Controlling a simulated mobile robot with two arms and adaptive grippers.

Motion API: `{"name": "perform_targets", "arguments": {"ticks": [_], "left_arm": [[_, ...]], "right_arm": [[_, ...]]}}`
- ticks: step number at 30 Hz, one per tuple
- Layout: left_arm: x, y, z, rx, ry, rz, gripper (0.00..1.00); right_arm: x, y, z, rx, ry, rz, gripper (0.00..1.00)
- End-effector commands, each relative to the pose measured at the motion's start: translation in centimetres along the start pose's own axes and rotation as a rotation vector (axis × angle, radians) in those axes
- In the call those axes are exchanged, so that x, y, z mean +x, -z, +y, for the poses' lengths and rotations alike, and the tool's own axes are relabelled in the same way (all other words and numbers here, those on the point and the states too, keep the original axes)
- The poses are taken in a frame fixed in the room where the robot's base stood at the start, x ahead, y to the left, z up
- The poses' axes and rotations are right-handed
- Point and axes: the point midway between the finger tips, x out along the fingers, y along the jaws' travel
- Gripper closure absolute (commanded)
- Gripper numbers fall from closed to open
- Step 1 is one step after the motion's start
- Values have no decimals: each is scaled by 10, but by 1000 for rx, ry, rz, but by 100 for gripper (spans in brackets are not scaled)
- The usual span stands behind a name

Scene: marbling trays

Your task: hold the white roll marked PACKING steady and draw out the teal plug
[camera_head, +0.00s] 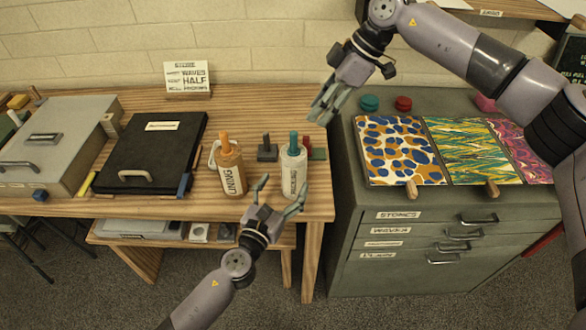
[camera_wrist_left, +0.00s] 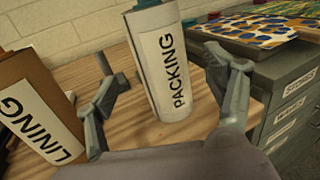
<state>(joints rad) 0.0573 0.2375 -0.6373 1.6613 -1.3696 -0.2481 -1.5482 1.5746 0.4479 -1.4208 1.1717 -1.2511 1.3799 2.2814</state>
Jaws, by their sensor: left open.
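The white roll marked PACKING (camera_head: 293,176) stands upright near the right front of the wooden table. The teal plug (camera_head: 293,142) sticks up out of its top; in the left wrist view the roll (camera_wrist_left: 162,75) fills the middle and only the plug's lower part shows at the top edge. My left gripper (camera_head: 281,186) is open, in front of the roll, with its fingers pointing towards it; in the left wrist view the roll appears between the fingers, apart from them. My right gripper (camera_head: 322,110) hangs above and right of the roll, and its fingers look close together.
A brown roll marked LINING (camera_head: 231,173) with an orange plug stands just left of the white roll. A dark block with a post (camera_head: 267,151) stands behind. A grey drawer cabinet (camera_head: 440,250) with marbled sheets is at the right. A black case (camera_head: 150,155) lies left.

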Motion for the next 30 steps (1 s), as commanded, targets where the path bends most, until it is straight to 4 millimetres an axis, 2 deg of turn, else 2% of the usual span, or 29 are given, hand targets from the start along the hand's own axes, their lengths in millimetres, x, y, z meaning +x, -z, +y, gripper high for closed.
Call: {"name": "perform_targets", "arguments": {"ticks": [1,6,12,23,30], "left_arm": [[12,-2,-1,-1,1,-2,24],[41,-1,-1,-2,0,-1,24],[61,0,0,-1,1,-1,24],[66,0,0,-2,1,0,24],[66,0,0,-2,1,0,38]], "right_arm": [[0,0,0,0,0,0,67],[0,0,0,0,0,0,67],[0,0,0,0,0,0,67],[0,0,0,0,0,0,67],[0,0,0,0,0,0,67]]}}
